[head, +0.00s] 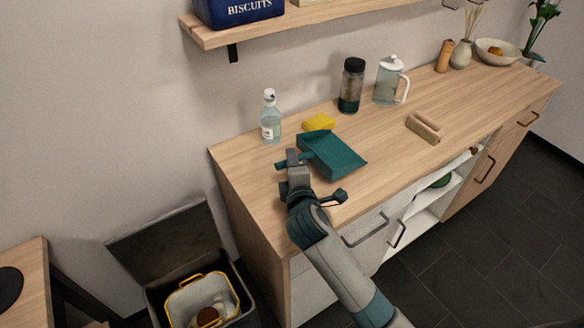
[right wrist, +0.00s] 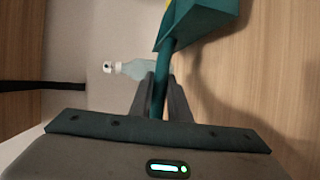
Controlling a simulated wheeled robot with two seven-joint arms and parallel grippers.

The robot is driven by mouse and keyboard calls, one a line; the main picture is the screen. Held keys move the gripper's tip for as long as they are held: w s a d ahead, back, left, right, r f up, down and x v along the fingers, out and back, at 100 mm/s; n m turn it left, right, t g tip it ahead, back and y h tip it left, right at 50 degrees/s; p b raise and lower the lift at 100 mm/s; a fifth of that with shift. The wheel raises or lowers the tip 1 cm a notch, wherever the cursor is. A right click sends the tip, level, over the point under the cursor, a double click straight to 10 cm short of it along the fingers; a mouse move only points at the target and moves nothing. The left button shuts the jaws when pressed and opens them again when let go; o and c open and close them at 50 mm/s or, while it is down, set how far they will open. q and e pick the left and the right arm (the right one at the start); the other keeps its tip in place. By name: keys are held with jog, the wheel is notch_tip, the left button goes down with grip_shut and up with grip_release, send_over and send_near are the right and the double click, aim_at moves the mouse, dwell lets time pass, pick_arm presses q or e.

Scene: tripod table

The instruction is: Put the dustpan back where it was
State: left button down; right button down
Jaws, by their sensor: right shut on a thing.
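The teal dustpan (head: 333,155) is over the left part of the wooden counter in the head view, its pan extending to the right. My right gripper (head: 281,164) is shut on its handle. In the right wrist view the handle (right wrist: 158,98) runs between the two fingers (right wrist: 160,85), and the pan (right wrist: 205,20) is at the top. I cannot tell whether the pan touches the counter. A wooden brush (head: 424,128) lies on the counter to the right. My left gripper is not in view.
On the counter (head: 390,150), a soap bottle (head: 270,118), yellow sponge (head: 319,122), dark-lidded jar (head: 351,86) and glass pitcher (head: 388,82) stand along the back. A shelf (head: 250,29) hangs above. An open bin (head: 205,300) stands on the floor left of the counter.

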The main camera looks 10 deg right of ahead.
notch_tip(320, 180, down, 2)
jog(key=shift+f, duration=0.3)
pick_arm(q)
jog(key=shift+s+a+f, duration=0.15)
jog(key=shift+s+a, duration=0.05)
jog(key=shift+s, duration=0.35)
pick_arm(e)
jog(key=shift+f, duration=0.2)
jog(key=c, duration=1.7)
grip_release()
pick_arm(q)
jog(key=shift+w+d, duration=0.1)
pick_arm(e)
jog(key=shift+o, duration=0.2)
jog(key=shift+r, duration=0.1)
